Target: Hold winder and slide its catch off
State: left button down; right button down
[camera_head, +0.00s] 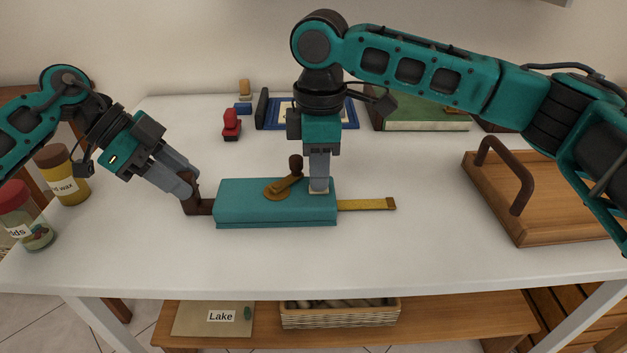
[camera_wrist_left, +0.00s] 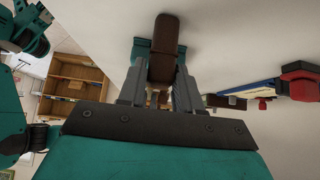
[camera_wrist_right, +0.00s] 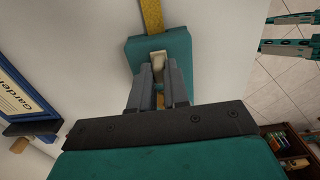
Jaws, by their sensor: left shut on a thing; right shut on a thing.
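The winder (camera_head: 260,208) is a teal box on the white table, with a brass crank (camera_head: 277,190) with a dark knob on top. A yellow tape (camera_head: 370,204) comes out of its right end. My left gripper (camera_head: 187,190) is shut on the brown handle (camera_head: 203,208) at its left end; the handle also shows between the fingers in the left wrist view (camera_wrist_left: 165,48). My right gripper (camera_head: 319,183) points down, shut on the small cream catch (camera_wrist_right: 158,62) on the box's top near the tape end. The fingers hide part of the catch.
A wooden tray with a brown handle (camera_head: 535,232) stands at the right. A red object (camera_head: 231,127), a blue-framed board (camera_head: 345,114) and a green box (camera_head: 425,118) lie at the back. Jars (camera_head: 62,180) stand at the left. The table's front is clear.

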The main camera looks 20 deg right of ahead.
jog(key=shift+d, duration=0.35)
jog(key=shift+s+d, duration=0.2)
jog(key=shift+d, duration=0.2)
dwell(0.3)
jog(key=c, duration=1)
grip_release()
jog(key=shift+c, duration=0.2)
jog(key=shift+r, duration=0.1)
notch_tip(320, 180, up, 12)
